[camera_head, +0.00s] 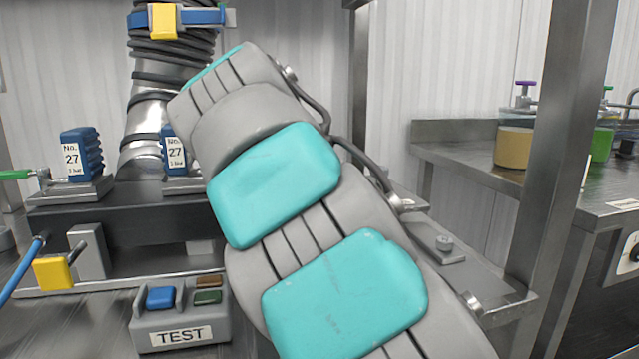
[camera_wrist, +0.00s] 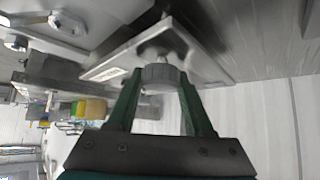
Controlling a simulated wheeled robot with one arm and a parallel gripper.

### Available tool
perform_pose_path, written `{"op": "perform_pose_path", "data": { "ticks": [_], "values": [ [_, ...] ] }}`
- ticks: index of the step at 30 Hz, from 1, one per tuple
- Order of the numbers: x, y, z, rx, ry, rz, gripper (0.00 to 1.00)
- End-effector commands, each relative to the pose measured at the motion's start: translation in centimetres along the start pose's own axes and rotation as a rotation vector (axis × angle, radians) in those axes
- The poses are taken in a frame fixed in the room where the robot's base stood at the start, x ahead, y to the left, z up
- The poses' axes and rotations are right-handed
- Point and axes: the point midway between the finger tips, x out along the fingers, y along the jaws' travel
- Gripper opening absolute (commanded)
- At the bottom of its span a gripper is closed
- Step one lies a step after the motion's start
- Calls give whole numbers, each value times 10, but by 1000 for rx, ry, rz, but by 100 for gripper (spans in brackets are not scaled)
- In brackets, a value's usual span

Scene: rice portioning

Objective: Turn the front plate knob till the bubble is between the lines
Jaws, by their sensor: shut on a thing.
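In the wrist view, a grey ribbed knob (camera_wrist: 162,76) sits under a pale metal plate (camera_wrist: 205,66) that lies tilted in the picture. My gripper (camera_wrist: 158,88) has two green fingers, one on each side of the knob, and is shut on it. In the head view my grey and turquoise arm fills the middle and hides the gripper, the knob and most of the plate area. I cannot make out a bubble or its lines in either view.
A grey TEST box (camera_head: 181,337) with coloured buttons stands front left. Blue No. 27 blocks (camera_head: 82,155) stand behind it, near a ribbed hose column (camera_head: 170,60). A yellow-ended lever (camera_head: 53,272) is at far left. A steel post (camera_head: 560,150) and a side bench (camera_head: 465,155) are right.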

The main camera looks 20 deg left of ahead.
Motion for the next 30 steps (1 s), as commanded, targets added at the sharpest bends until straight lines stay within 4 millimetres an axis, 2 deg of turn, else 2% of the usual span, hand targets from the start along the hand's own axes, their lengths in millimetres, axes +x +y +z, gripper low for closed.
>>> {"op": "perform_pose_path", "data": {
  "ticks": [18,19,26,30],
  "values": [
    [-1,0,0,28,1,27,0],
    [-1,0,0,28,1,27,55],
    [0,0,0,27,0,27,81],
    [0,0,0,27,0,27,82]
  ]
}}
